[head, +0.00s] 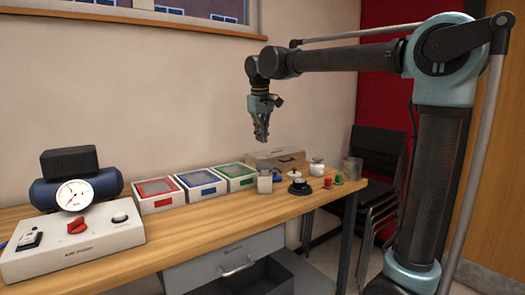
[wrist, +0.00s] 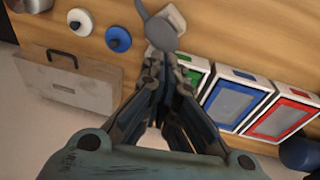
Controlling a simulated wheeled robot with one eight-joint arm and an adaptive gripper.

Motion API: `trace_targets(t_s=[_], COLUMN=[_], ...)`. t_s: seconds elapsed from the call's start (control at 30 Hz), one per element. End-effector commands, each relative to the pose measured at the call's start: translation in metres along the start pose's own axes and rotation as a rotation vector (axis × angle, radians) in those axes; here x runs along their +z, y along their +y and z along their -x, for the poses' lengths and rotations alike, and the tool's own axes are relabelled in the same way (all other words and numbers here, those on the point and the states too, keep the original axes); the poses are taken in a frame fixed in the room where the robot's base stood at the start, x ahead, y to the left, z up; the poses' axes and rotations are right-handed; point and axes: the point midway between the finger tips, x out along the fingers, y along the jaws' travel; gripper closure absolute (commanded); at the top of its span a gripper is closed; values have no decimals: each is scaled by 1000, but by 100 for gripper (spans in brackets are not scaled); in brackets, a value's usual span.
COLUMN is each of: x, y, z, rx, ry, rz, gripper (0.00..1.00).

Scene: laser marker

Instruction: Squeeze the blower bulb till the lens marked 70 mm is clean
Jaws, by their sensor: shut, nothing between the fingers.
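My gripper (head: 262,138) hangs fingers down above the back of the bench, clear of everything on it. In the wrist view its fingers (wrist: 162,65) are together and empty. A grey-blue rounded thing with a thin nozzle, which looks like the blower bulb (wrist: 161,32), lies beyond the fingertips, beside a pale block (wrist: 176,16). In the head view the bulb (head: 277,175) is partly hidden behind the pale block (head: 265,183). No 70 mm marking is readable.
Trays with red (head: 159,186), blue (head: 200,179) and green (head: 236,171) frames stand left of the bulb. A case (head: 262,157) lies behind. A black round thing (head: 299,187), a white jar (head: 318,169) and a metal cup (head: 352,167) stand right. A gauge unit (head: 73,195) is far left.

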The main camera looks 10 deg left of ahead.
Motion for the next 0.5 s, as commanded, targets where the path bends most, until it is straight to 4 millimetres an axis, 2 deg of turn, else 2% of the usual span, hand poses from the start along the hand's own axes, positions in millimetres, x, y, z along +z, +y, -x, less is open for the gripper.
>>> trace_targets(t_s=[0.03, 0.2, 0.5], x=[0, 0, 0], y=[0, 1, 1], z=[9, 30, 41], rx=[0, 0, 0], ry=[0, 0, 0], rz=[0, -1, -2], gripper=[100, 100, 100])
